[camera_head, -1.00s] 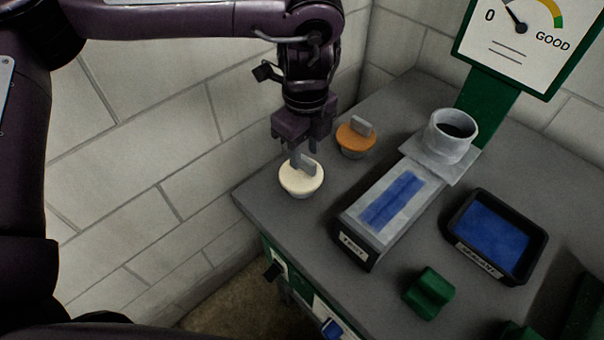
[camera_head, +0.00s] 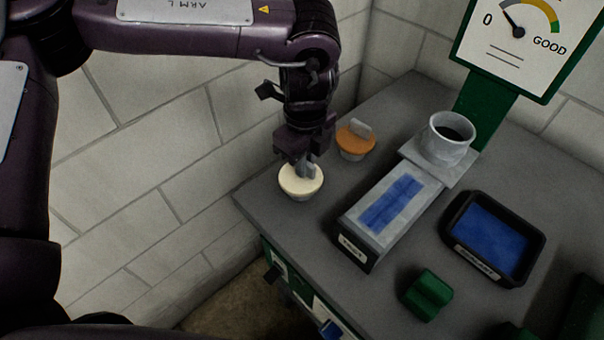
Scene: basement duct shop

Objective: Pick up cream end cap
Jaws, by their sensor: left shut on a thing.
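The cream end cap (camera_head: 301,184) is a round, pale disc with a grey lower part and an upright grey grip tab. It sits at the left corner of the grey bench top (camera_head: 305,238). My left gripper (camera_head: 306,170) points down over it, with its fingers shut on the cap's tab. The fingers hide most of the tab. The cap appears to be still on the bench. My right gripper is not in view.
An orange cap (camera_head: 355,140) stands close behind, to the right. A grey duct test fixture (camera_head: 393,205) with a round collar (camera_head: 447,138), a black tray (camera_head: 492,238) with blue lining and a green block (camera_head: 428,294) lie right. A block wall (camera_head: 150,150) is left.

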